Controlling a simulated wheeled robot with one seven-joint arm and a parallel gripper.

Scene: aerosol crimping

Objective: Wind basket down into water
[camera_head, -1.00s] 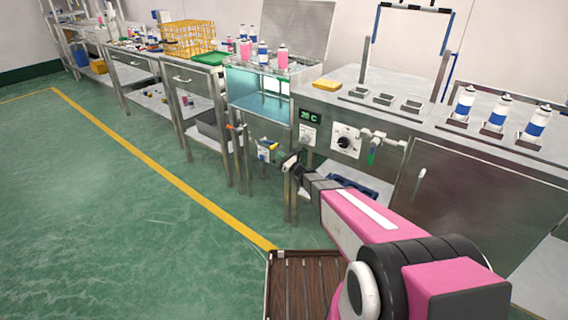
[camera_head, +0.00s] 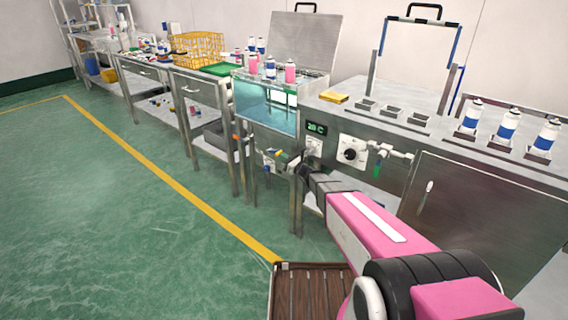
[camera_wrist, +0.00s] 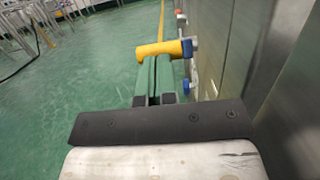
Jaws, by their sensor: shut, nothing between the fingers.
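The water tank (camera_head: 264,104) has a clear front with blue-green water behind it. Pink and blue-white cans (camera_head: 270,68) stand at its top, above the water; the basket under them cannot be made out clearly. In the wrist view a yellow cylindrical handle (camera_wrist: 166,49) sticks out sideways from a blue fitting on the cabinet front. My gripper (camera_wrist: 152,70) is shut and empty, its green fingers pointing at the handle. The fingertips are at or just short of the handle; contact cannot be told. In the head view my gripper (camera_head: 284,158) is small, low at the tank's front right.
A cabinet with a dial (camera_head: 351,152) and a temperature display (camera_head: 317,128) stands right of the tank. White-blue cans (camera_head: 506,127) stand on its top. A yellow wire crate (camera_head: 197,48) is on the left bench. The green floor left of the benches is clear.

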